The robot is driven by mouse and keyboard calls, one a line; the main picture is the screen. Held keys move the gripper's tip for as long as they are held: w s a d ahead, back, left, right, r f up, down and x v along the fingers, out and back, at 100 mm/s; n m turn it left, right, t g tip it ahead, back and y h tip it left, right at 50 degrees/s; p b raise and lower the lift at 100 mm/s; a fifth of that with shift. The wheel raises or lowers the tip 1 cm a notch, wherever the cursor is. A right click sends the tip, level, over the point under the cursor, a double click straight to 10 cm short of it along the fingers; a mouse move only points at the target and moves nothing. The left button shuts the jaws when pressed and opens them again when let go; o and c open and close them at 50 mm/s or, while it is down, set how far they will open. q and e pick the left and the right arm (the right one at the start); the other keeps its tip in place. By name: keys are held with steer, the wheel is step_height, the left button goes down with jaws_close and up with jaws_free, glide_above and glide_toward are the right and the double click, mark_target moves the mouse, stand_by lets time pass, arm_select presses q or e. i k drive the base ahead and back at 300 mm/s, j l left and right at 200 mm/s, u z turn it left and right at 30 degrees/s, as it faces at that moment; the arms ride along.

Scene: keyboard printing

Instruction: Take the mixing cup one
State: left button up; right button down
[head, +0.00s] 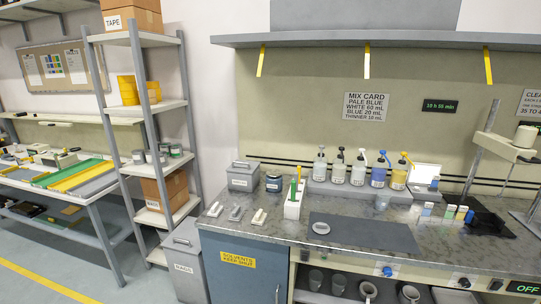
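Several cups stand in a row in the open shelf below the counter: a grey cup (316,279) at the left, another (339,284) beside it, then a paler one (368,290) and one at the right (410,294). Their lower parts are partly cut off or in shadow. A small translucent cup (382,201) stands on the counter behind the dark mat. No label shows which of these is mixing cup one. Neither of my grippers is in view.
The grey counter (285,235) holds a dark mat (365,234) with a white ring (321,228) at its left corner. Several pump bottles (358,168) stand at the back. A stand (485,145) is at the right. A grey bin (184,262) stands left of the blue cabinet (240,284).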

mark_target(382, 201)
steer(key=i+l+z, duration=0.35)
steer(key=l, duration=0.2)
steer(key=i+l+z, duration=0.25)
steer(key=l+z, duration=0.15)
steer(key=i+l+z, duration=0.35)
steer(key=i+l, duration=0.05)
steer(key=l, duration=0.05)
